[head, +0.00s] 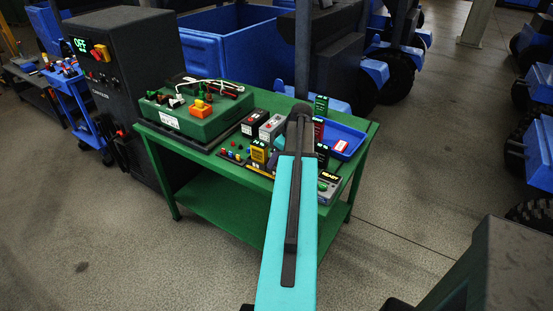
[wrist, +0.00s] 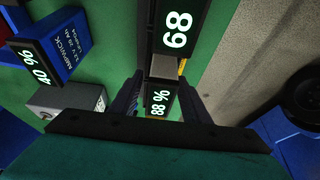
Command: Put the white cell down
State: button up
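In the wrist view my gripper (wrist: 160,90) has a finger on each side of a cell with a black "88 %" display (wrist: 159,101). The fingers look closed against its sides. Little of its pale body shows, and I take it as the white cell. A larger black display with big digits (wrist: 178,30) lies just beyond it. I cannot tell whether the cell touches anything below. In the head view my teal arm reaches over the green table (head: 236,196) and hides the gripper and the held cell.
On the table are a blue tray (head: 349,134), a green case (head: 195,122), a yellow item (head: 258,154) and a grey "READY" device (head: 328,188). Floor lies beyond the table's edge.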

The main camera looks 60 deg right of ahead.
jog(key=shift+r, duration=0.25)
jog(key=shift+b+v, duration=1)
jog(key=shift+v, duration=4.9)
jog(key=shift+a, duration=0.1)
